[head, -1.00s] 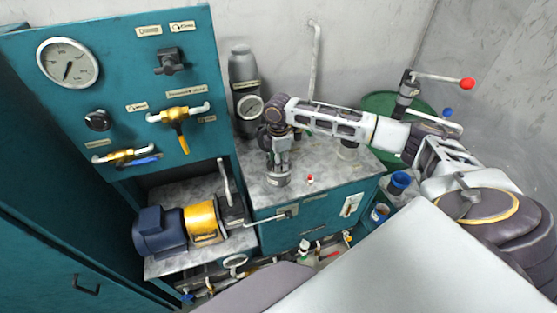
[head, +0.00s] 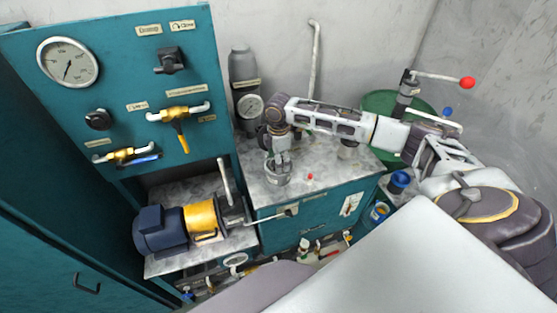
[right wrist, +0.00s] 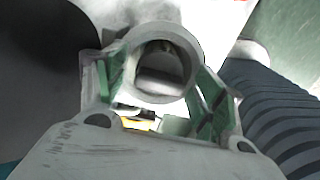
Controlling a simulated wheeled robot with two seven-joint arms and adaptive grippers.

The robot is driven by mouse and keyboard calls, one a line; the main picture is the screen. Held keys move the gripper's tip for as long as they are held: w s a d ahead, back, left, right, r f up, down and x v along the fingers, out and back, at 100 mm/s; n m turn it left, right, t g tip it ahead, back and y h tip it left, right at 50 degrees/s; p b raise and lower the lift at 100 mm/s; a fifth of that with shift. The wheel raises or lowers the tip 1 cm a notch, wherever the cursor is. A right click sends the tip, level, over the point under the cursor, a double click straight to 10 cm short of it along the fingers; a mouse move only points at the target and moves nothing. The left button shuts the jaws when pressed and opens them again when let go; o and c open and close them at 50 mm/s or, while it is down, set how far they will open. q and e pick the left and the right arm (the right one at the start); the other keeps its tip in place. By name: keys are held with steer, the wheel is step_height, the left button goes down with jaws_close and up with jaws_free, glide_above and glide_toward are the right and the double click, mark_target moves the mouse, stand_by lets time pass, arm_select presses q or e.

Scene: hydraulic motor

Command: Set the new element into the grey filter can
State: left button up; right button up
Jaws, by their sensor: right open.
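The grey filter can (head: 278,179) stands upright on the bench top near its front edge. My right gripper (head: 279,163) points down directly over the can. In the right wrist view, its green-padded fingers (right wrist: 161,90) are open and spread on either side of a thick, light grey round rim (right wrist: 128,62). A paler shape shows inside that rim. I cannot tell whether the rim belongs to the can or to the new element, and no separate element can be made out. My left gripper is not in view.
The bench top (head: 322,165) is mostly clear around the can, with a small red-topped part (head: 309,177) to its right. A grey cylinder with a gauge (head: 247,85) stands behind. The teal panel (head: 110,65) and blue-yellow motor (head: 175,226) are on the left.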

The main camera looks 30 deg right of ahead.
step_height(320, 180, up, 12)
steer(key=b, duration=0.1)
stand_by(0.6)
stand_by(1.2)
